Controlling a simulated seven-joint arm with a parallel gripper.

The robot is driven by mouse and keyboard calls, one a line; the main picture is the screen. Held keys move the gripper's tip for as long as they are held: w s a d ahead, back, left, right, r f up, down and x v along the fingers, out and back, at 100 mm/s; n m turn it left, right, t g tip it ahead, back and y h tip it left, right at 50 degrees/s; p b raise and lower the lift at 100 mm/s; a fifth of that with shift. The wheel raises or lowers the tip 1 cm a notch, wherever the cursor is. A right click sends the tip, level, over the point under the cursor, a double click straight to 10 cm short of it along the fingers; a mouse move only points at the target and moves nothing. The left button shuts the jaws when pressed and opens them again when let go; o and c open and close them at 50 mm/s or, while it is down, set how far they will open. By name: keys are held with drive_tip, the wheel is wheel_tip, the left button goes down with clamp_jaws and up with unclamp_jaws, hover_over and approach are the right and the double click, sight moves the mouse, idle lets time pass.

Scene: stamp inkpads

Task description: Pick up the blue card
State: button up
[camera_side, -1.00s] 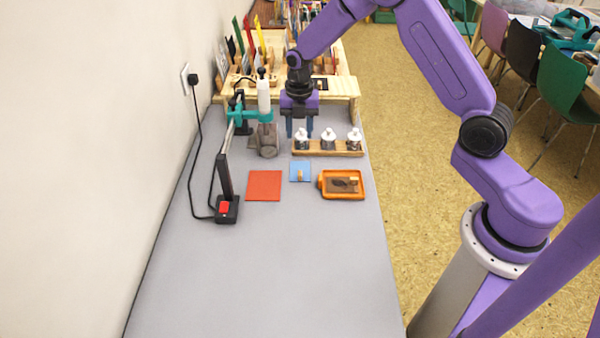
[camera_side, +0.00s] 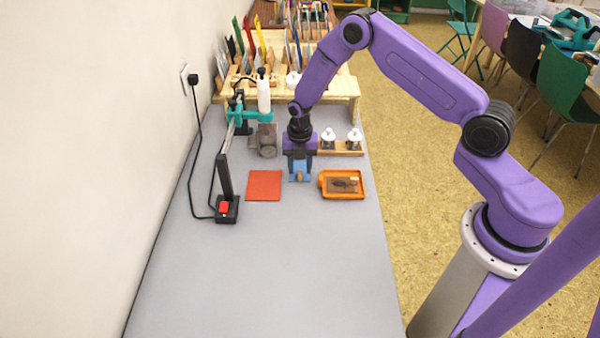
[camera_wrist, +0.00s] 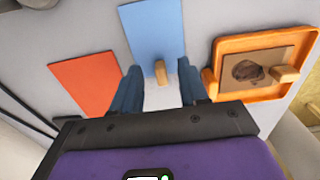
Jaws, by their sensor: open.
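The blue card (camera_wrist: 152,32) lies flat on the grey table, with a small tan wooden handle (camera_wrist: 161,72) standing at its near edge in the wrist view. In the side view the card (camera_side: 299,165) is mostly hidden behind my gripper (camera_side: 299,178). My gripper is open and points down at the card, low over the table. In the wrist view its two blue fingers (camera_wrist: 160,92) stand apart, one on each side of the handle's line, with nothing between them that I can see held. Whether a finger touches the card is not clear.
A red card (camera_side: 264,185) lies to the left and an orange tray (camera_side: 342,194) with a brown pad to the right. A wooden rack (camera_side: 340,149) with white-topped stamps stands behind. A black stand with a red switch (camera_side: 225,209) is further left. The front table is clear.

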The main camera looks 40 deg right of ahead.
drive_tip(key=shift+f, duration=0.6)
clamp_jaws()
